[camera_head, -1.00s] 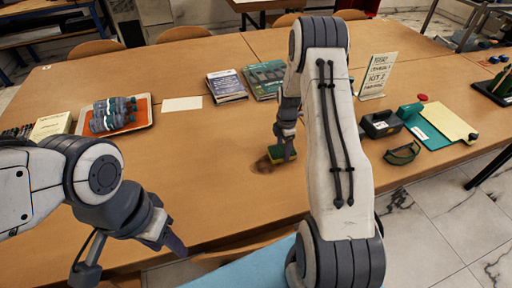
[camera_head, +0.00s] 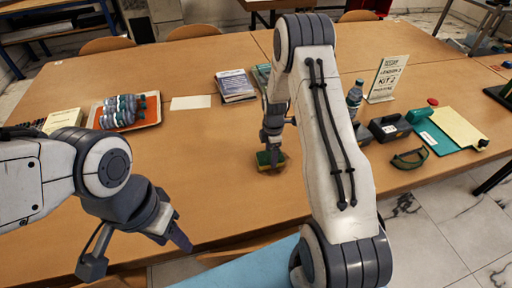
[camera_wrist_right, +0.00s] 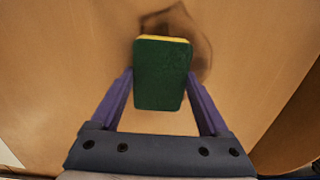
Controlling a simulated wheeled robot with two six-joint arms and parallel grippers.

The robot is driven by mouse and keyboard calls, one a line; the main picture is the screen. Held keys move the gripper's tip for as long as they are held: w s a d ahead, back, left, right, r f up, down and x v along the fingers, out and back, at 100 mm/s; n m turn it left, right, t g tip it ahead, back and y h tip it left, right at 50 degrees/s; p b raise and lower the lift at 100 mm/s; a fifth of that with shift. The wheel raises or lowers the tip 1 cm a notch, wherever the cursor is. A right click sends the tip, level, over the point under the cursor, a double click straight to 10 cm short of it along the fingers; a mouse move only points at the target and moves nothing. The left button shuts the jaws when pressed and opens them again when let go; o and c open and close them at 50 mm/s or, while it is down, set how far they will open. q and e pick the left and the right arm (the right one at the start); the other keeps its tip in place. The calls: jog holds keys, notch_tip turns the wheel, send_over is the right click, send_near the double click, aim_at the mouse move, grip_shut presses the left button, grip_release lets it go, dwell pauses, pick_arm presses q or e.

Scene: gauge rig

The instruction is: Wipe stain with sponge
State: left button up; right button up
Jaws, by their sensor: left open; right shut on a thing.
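The green and yellow sponge (camera_head: 268,160) is held in my right gripper (camera_head: 271,145), low at the tabletop over the stain. In the right wrist view the sponge (camera_wrist_right: 162,73) sits between the two purple fingers of my right gripper (camera_wrist_right: 160,85). The dark brown stain (camera_wrist_right: 200,40) shows around the sponge's far end and right side; the sponge hides part of it. I cannot tell whether the sponge presses on the table. My left gripper (camera_head: 137,250) is open and empty, near the table's front edge at the left.
The wooden table (camera_head: 200,140) is clear left of the sponge. A tray of bottles (camera_head: 153,119), books (camera_head: 235,85) and a white card (camera_head: 190,102) lie further back.

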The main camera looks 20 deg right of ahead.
aim_at(261, 159)
jog(key=a, duration=0.3)
jog(key=shift+w+a+r, duration=0.1)
jog(key=shift+w, duration=0.1)
jog(key=shift+a, duration=0.35)
jog(key=shift+w+a, duration=0.1)
jog(key=shift+a, duration=0.65)
jog(key=shift+w+a+r+p, duration=0.1)
jog(key=shift+a+r+p, duration=0.2)
jog(key=shift+p, duration=0.1)
notch_tip(261, 159, up, 2)
jog(key=shift+d+r+p, duration=0.1)
jog(key=shift+r+p, duration=0.05)
jog(key=shift+p, duration=0.55)
pick_arm(q)
notch_tip(261, 159, up, 6)
jog(key=p, duration=0.4)
jog(key=shift+w+r, duration=0.15)
jog(key=shift+w, duration=0.15)
pick_arm(e)
jog(key=shift+r, duration=2.6)
pick_arm(q)
jog(key=shift+d, duration=0.1)
